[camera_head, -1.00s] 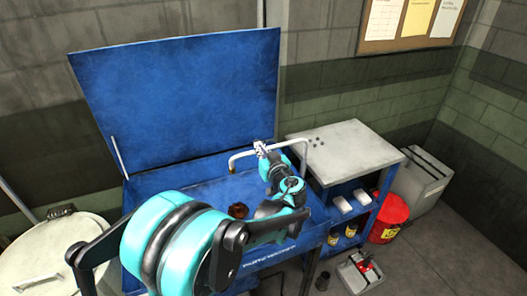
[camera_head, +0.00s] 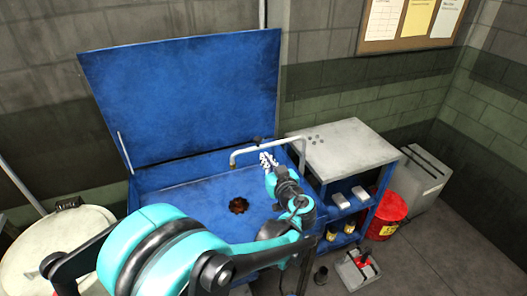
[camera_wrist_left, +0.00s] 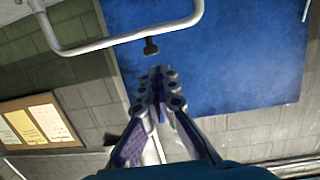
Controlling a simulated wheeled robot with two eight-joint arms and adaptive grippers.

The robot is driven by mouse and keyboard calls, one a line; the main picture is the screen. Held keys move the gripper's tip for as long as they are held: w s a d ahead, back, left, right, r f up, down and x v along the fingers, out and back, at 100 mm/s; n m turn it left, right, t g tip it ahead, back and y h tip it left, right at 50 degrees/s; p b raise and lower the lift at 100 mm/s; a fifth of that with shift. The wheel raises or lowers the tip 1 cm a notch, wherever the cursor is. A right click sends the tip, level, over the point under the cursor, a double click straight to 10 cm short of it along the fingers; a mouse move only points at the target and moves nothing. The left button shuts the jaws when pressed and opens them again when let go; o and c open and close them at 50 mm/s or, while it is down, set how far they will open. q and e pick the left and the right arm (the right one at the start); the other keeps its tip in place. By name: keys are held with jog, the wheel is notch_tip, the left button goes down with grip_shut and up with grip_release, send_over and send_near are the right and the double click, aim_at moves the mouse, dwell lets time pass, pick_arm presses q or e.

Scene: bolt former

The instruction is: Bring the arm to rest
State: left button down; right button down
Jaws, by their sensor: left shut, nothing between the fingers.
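My left arm comes in from the lower left of the head view and reaches over the blue parts washer basin (camera_head: 195,206). My left gripper (camera_head: 267,160) is shut and empty, beside the bent grey spout (camera_head: 240,153) near the basin's right side. In the left wrist view the shut fingers (camera_wrist_left: 160,82) point up the picture. The spout (camera_wrist_left: 110,42) with its dark end knob lies just beyond them, and it looks apart from the fingers. The raised blue lid (camera_wrist_left: 220,65) is behind. My right gripper is not in view.
A grey-topped blue shelf cart (camera_head: 350,150) stands right of the basin. A red can (camera_head: 385,214) and a grey bin (camera_head: 425,180) are beyond it. A small tray with a red item (camera_head: 357,270) lies on the floor. A round lidded drum (camera_head: 50,250) stands at left.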

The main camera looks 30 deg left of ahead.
pick_arm(q)
jog(key=shift+s+a+p+v, duration=0.1)
jog(key=shift+s+p+v, duration=0.1)
jog(key=shift+v, duration=0.9)
jog(key=shift+s+a+p+v, duration=0.1)
jog(key=shift+a+p+v, duration=0.1)
jog(key=shift+v, duration=0.95)
